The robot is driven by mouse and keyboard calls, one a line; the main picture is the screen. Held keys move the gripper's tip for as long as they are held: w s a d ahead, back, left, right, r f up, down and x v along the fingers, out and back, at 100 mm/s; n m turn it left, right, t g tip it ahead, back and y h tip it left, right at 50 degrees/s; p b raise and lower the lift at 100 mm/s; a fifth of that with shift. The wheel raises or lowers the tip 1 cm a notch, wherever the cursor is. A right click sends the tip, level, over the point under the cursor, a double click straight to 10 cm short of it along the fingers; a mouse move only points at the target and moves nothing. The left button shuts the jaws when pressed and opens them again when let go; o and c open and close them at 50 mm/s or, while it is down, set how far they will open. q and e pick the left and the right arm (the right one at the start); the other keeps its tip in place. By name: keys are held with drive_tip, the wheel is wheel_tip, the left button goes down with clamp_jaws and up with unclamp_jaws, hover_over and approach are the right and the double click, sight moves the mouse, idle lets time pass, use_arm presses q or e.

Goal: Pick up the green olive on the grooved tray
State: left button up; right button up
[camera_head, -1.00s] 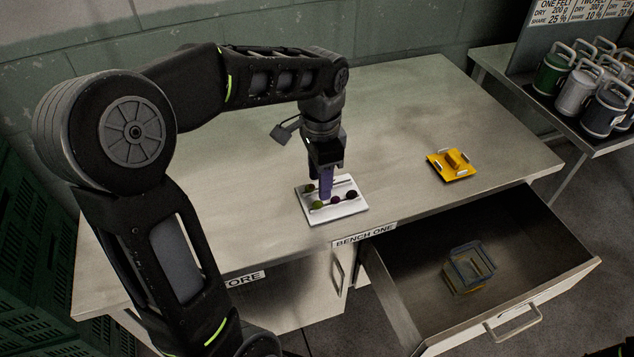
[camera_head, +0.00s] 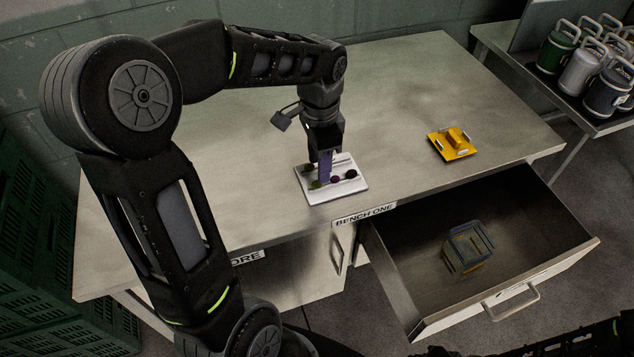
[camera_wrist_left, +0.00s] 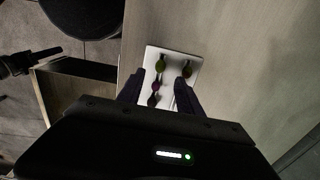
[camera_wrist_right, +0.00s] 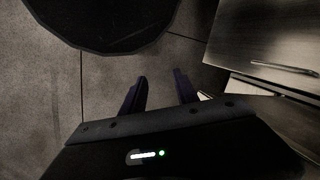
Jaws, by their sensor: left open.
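The grooved white tray (camera_head: 347,191) lies on the bench, and it also shows in the left wrist view (camera_wrist_left: 170,54). The green olive (camera_head: 316,184) is near the tray's front left; in the left wrist view it is the olive (camera_wrist_left: 160,65) at the far end of a row. A purple olive (camera_head: 335,180) and a dark olive (camera_head: 351,174) lie in the same row. A darker olive (camera_head: 309,168) sits apart behind. My left gripper (camera_head: 323,178) is open, low over the tray, beside the green olive. My right gripper (camera_wrist_right: 161,77) is open and empty, above the floor.
An open drawer (camera_head: 405,265) below holds a grey-and-yellow caged box (camera_head: 467,250). Lidded canisters (camera_head: 580,68) stand on a side table. The bench around the tray is clear.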

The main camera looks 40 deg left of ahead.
sight(317, 184)
use_arm(q)
drive_tip(key=shift+f+p, duration=0.5)
drive_tip(key=shift+f, duration=2.15)
clamp_jaws()
